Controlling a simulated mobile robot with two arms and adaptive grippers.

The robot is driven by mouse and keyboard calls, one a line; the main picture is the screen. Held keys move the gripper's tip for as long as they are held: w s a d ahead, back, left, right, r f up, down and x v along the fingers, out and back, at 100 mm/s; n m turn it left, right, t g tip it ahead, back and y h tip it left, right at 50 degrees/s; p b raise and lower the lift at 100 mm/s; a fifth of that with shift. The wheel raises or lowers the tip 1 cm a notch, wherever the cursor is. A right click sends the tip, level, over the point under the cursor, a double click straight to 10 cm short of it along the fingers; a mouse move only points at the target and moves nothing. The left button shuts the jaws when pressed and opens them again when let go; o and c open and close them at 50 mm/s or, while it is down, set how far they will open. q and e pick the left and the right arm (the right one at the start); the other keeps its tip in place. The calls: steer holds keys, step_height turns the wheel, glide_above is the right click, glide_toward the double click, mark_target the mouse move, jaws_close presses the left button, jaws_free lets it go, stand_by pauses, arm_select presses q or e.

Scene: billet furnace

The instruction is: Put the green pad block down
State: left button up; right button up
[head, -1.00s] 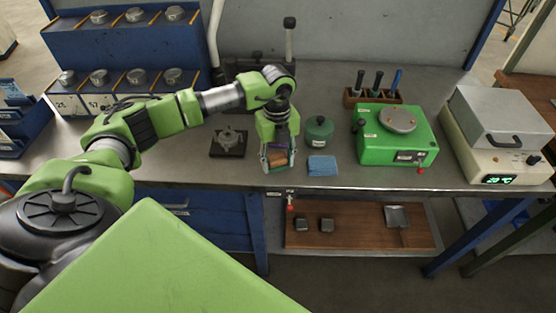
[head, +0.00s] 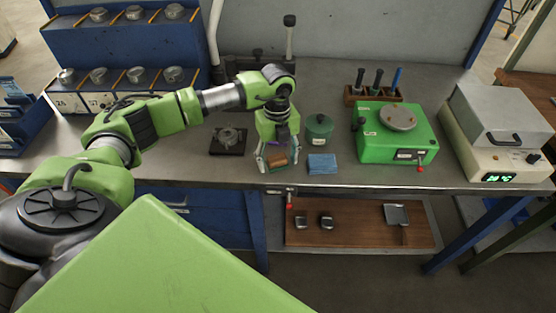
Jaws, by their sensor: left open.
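My left gripper (head: 279,164) points down at the front of the steel bench, left of the blue folded cloth. Its fingers are open, with a gap beside the block. The green pad block (head: 277,159), brown on top with a little green showing low down, sits between the fingers at bench level. It appears to rest on the bench top; the fingers partly hide it. My right gripper is not in view.
A blue cloth (head: 322,163) and a dark green round pot (head: 319,130) stand close right of the gripper. A dark square fixture (head: 228,141) is to the left. A green machine (head: 397,135) stands farther right. The bench's front edge (head: 350,186) is near.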

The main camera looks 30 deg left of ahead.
mark_target(278, 158)
arm_select(q)
step_height(278, 158, up, 12)
steer(key=b, duration=0.2)
steer(key=shift+a+f, duration=0.15)
steer(key=shift+f, duration=0.05)
steer(key=shift+w, duration=0.1)
